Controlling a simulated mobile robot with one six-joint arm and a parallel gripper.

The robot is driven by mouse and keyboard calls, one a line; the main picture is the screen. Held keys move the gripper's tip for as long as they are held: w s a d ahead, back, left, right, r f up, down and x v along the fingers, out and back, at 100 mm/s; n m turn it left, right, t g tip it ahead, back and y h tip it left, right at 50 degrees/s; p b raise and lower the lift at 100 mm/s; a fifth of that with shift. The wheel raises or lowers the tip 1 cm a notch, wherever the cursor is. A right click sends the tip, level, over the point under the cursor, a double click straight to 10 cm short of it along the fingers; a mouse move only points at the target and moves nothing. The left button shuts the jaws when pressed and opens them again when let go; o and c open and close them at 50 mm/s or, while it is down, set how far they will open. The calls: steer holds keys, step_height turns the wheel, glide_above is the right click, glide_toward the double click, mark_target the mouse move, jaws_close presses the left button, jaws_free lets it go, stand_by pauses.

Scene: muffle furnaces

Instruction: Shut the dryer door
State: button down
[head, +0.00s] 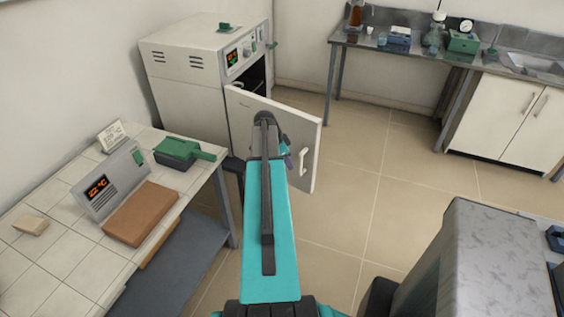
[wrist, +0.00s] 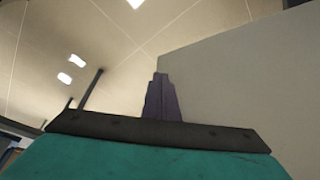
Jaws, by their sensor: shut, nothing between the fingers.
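The dryer (head: 190,85) is a white cabinet at the upper left of the head view. Its door (head: 250,103) stands open, swung out from the front, and a dark gap shows behind it. The door's outer face, with a white handle (head: 303,161), is towards me. My gripper (head: 288,155) is at the end of my arm in front of this face, left of the handle. Its purple fingers are together and empty in the wrist view (wrist: 161,97), beside a pale flat panel (wrist: 240,85), apparently the door. I cannot tell whether they touch it.
A tiled bench (head: 60,240) on the left holds a display unit (head: 110,182), a brown slab (head: 140,213) and a green-and-black device (head: 178,152). A metal counter (head: 400,50) stands at the back. A grey cabinet (head: 490,250) is at lower right. Open floor (head: 370,170) lies right of the door.

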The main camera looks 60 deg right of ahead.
steer(key=shift+s+d+p, duration=0.35)
steer(key=shift+s+d, duration=0.4)
